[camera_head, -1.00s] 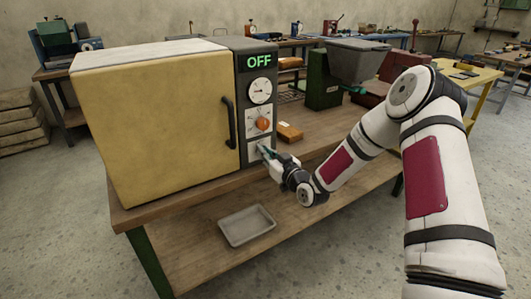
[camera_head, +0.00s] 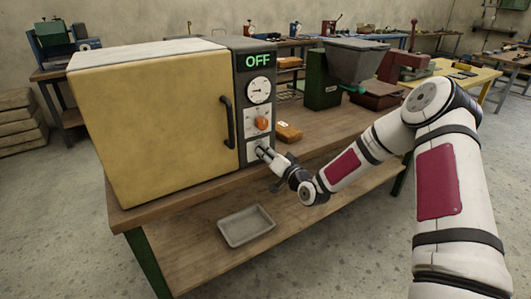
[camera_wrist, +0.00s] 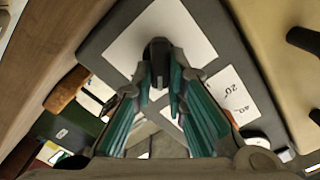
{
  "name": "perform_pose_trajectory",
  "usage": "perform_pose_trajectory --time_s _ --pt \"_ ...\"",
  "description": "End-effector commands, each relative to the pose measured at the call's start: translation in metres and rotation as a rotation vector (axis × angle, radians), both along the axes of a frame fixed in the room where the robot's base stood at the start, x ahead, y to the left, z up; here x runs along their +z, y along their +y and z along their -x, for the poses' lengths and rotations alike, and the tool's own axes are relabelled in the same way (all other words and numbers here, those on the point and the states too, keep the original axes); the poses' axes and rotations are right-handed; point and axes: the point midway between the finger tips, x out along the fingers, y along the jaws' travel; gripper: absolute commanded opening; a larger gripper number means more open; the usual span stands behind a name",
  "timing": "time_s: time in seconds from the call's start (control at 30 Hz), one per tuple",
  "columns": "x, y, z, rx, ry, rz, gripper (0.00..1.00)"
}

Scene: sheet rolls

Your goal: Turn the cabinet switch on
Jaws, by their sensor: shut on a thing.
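The cabinet (camera_head: 150,130) has a yellow door and a dark control panel at its right side. A display (camera_head: 257,62) at the top of the panel reads OFF in green. Below it are a round white dial (camera_head: 259,91) and an orange knob (camera_head: 262,123). The black cabinet switch (camera_wrist: 157,48) stands out from a white plate (camera_wrist: 190,28) low on the panel. My gripper (camera_wrist: 160,82) is shut on the switch, with a teal-padded finger on either side. In the head view my gripper (camera_head: 263,152) hides most of the switch.
A dark door handle (camera_head: 226,121) sits left of the panel. An orange-brown block (camera_head: 289,132) lies on the bench beside the cabinet, close to my gripper. A grey tray (camera_head: 246,228) is on the lower shelf. Green and grey equipment (camera_head: 322,88) stands farther back.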

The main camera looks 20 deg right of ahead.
Motion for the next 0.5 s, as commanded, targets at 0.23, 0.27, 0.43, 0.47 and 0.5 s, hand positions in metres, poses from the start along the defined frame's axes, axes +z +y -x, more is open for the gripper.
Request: perform_pose_trajectory --time_s 0.23,0.27,0.43,0.47,0.5 --pt "-0.0025 -0.0035 -0.0006 -0.004 0.073 -0.223 0.0" --pt "-0.0028 -0.0038 -0.0007 -0.004 0.081 -0.25 0.0" --pt "-0.0045 -0.0045 -0.001 -0.004 0.131 -0.403 0.0" --pt "-0.0045 -0.0044 -0.0011 -0.003 0.139 -0.429 0.0" --pt "-0.0051 -0.0046 -0.0011 -0.003 0.149 -0.461 0.0"
